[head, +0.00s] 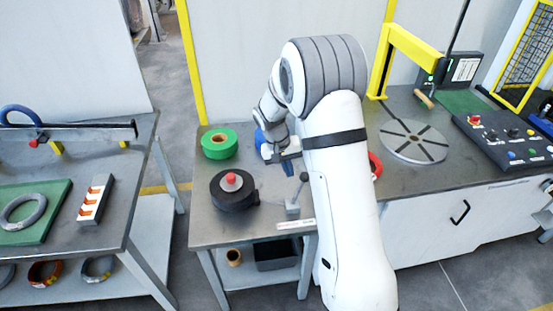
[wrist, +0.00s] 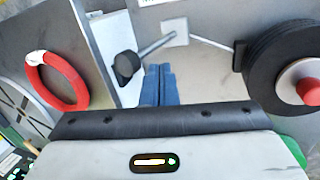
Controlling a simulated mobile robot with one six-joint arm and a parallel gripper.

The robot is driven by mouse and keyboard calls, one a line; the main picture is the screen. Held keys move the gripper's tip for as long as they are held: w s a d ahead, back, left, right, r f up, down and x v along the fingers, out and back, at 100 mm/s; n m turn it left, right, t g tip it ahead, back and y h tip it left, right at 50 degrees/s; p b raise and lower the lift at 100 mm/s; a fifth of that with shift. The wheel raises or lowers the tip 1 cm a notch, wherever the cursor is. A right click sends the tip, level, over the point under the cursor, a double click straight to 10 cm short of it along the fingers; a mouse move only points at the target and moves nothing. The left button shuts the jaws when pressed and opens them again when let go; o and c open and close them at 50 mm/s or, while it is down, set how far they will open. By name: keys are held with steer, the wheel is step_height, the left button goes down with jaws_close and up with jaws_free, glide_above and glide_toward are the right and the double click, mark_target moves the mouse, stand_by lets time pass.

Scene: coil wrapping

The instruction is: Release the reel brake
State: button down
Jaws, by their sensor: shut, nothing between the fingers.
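The brake lever (head: 302,184) has a dark knob and stands on a small grey base (head: 293,210) at the table's front right. In the wrist view its black knob (wrist: 127,66) and metal rod (wrist: 156,46) show, tilted from the base plate (wrist: 175,33). A thin arm runs from there to a black block (wrist: 238,55) at the reel's rim; contact is unclear. The black reel (head: 233,199) with a red knob lies flat left of the lever, also in the wrist view (wrist: 270,60). My gripper (wrist: 159,70) is shut and empty, its blue fingers just right of the knob in the picture.
A red ring (wrist: 57,80) lies at left in the wrist view. A round slotted turntable (head: 413,141), a yellow frame (head: 381,60) and a control panel (head: 507,140) are to the right. A separate bench (head: 120,215) is at left.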

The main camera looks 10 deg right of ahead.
steer(key=shift+s+d+f, duration=0.1)
steer(key=shift+d+f, duration=0.1)
steer(key=shift+d, duration=0.5)
steer(key=shift+d, duration=0.1)
steer(key=d+b, duration=0.2)
steer(key=d, duration=0.1)
steer(key=shift+d+f, duration=0.3)
steer(key=shift+f, duration=0.05)
steer(key=shift+d+r, duration=0.1)
steer(key=shift+d, duration=0.1)
steer(key=shift+s+a, duration=0.1)
